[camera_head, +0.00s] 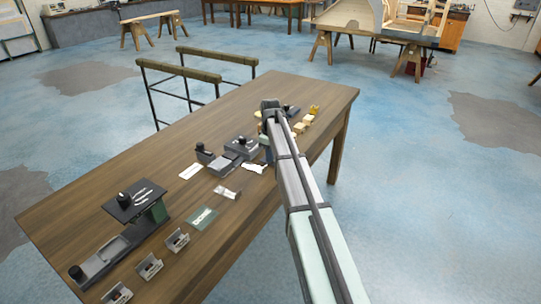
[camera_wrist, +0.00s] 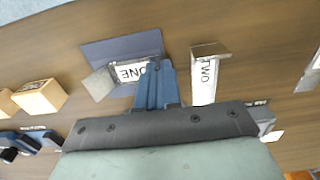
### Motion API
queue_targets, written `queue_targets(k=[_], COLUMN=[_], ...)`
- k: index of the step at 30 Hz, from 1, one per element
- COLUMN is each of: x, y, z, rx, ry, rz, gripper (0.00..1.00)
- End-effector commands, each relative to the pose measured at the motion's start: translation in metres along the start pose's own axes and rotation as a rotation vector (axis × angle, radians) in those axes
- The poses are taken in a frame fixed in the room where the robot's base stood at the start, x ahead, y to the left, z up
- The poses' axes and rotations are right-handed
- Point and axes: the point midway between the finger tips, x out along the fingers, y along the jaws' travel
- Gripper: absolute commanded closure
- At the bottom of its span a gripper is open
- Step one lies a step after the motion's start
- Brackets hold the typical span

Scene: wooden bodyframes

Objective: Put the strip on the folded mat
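My gripper (camera_wrist: 156,66) points down over the table in the wrist view, its blue fingers close together; I cannot tell whether anything thin is between them. Just beyond the fingertips is a white label reading ONE (camera_wrist: 130,73), beside a flat dark blue-grey piece (camera_wrist: 110,49) that may be the folded mat. A small grey piece (camera_wrist: 100,84) lies tilted at its left. To the right is a white strip-like label reading TWO (camera_wrist: 203,84) with a metallic bracket (camera_wrist: 210,49) at its top. I cannot tell for sure which thing is the strip. In the head view my arm hides the gripper's tips.
The wooden table (camera_head: 90,190) carries a dark-topped stand (camera_head: 135,198), several small grey holders (camera_head: 149,265), a green-white card (camera_head: 202,218) and a white card (camera_head: 190,171). Wooden blocks (camera_wrist: 40,97) lie left in the wrist view. The table's far left is bare.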

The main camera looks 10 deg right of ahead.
Motion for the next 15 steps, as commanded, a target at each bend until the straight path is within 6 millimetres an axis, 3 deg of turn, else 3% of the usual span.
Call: queue_targets(k=[6, 9, 15], x=[0.0032, 0.0026, 0.0025], y=[-0.0001, 0.0, 0.0], z=[0.0001, 0.0, 0.0], rx=[0.0, 0.0, 0.0], ry=[-0.001, 0.0, 0.0], rz=[-0.001, 0.0, 0.0], gripper=[1.0, 0.86, 0.7])
